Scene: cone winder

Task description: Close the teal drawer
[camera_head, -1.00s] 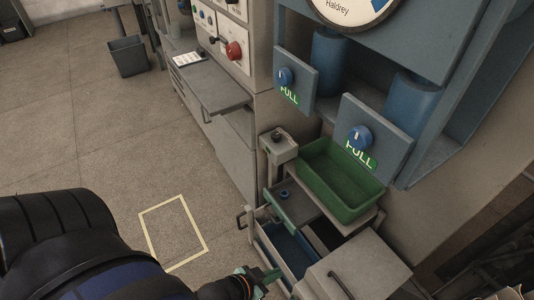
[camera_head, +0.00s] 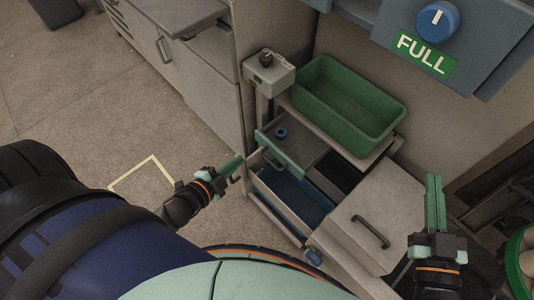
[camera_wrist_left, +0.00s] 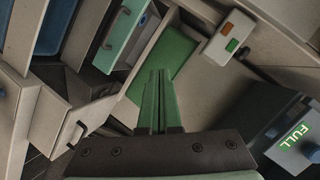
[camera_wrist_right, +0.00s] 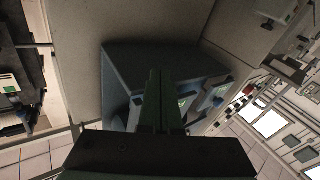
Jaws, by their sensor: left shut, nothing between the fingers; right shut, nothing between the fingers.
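The teal drawer (camera_head: 284,153) is pulled out of the grey cabinet, with a round blue item (camera_head: 281,133) inside it. Its teal front and dark bar handle also show in the left wrist view (camera_wrist_left: 122,37). My left gripper (camera_head: 239,158) is shut and empty, to the left of the teal front and apart from it in the head view. My right gripper (camera_head: 434,177) is shut and empty, right of the cabinet, fingers pointing up in the picture. The drawer does not stand out in the right wrist view.
Below the teal drawer, a grey drawer with a blue inside (camera_head: 293,194) also stands open. A green bin (camera_head: 346,112) sits on top behind. A grey block with a dark handle (camera_head: 376,216) is at right. Open floor lies to the left.

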